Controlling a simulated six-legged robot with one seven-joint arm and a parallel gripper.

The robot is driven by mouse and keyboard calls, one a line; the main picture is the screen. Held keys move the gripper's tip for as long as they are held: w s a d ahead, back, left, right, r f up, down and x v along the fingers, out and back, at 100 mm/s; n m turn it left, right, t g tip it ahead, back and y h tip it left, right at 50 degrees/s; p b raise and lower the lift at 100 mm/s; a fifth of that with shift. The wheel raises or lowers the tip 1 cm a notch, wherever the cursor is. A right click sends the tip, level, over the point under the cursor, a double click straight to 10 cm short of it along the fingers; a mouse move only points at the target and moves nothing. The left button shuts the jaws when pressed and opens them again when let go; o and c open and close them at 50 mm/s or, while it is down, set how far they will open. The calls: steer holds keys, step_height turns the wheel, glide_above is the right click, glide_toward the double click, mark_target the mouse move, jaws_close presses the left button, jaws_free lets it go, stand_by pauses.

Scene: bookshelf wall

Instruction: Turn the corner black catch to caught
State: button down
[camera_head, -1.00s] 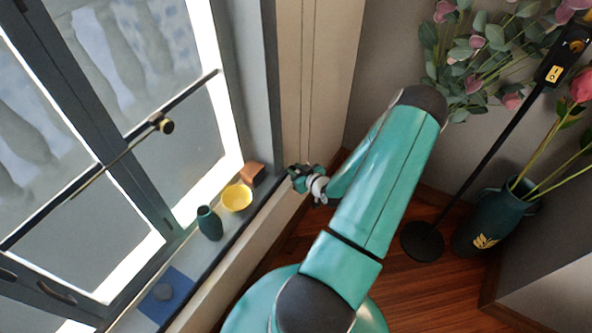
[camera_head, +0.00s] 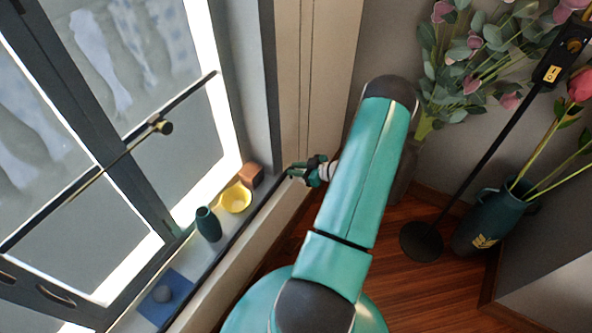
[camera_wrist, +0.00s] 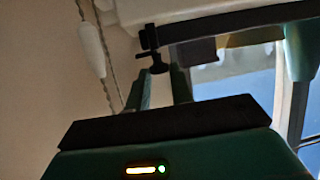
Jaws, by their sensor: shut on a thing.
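The black catch (camera_wrist: 150,38) shows in the wrist view as a small dark fitting at the end of a dark bar, with a short knob or lever hanging from it. My gripper (camera_wrist: 161,72) has its two teal fingers on either side of the lower black knob and is shut on it. In the head view my gripper (camera_head: 297,172) is at the right end of the dark-edged window sill, by the corner of the pale wall. The catch cannot be made out there, and its exact angle is unclear.
On the sill (camera_head: 222,243) stand a brown block (camera_head: 251,176), a yellow bowl (camera_head: 236,198), a teal vase (camera_head: 208,224) and a blue mat (camera_head: 170,297). A black lamp stand (camera_head: 478,170) and a flower vase (camera_head: 490,222) stand right. A white cord weight (camera_wrist: 92,48) hangs beside my gripper.

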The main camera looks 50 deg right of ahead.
steer(key=n+g+y, duration=0.1)
steer(key=n+y, duration=0.1)
steer(key=n+g+y, duration=0.1)
steer(key=n+y, duration=0.1)
steer(key=d+n+g+y, duration=0.1)
steer(key=n+y, duration=0.1)
steer(key=shift+w+d+n+g+y, duration=0.1)
steer(key=shift+w+n+g+y, duration=0.2)
steer(key=shift+w+g, duration=0.1)
steer(key=n+g+y, duration=0.2)
steer(key=n+g, duration=0.1)
steer(key=n+g+y, duration=0.1)
steer(key=n+g, duration=0.1)
steer(key=shift+w+d+y, duration=0.25)
steer(key=shift+w+y, duration=0.05)
steer(key=shift+w, duration=0.1)
steer(key=shift+n+g, duration=0.3)
steer(key=shift+n, duration=0.1)
steer(key=c, duration=1.5)
jaws_free()
steer(key=shift+r, duration=0.1)
steer(key=shift+c, duration=0.2)
steer(key=shift+d, duration=0.1)
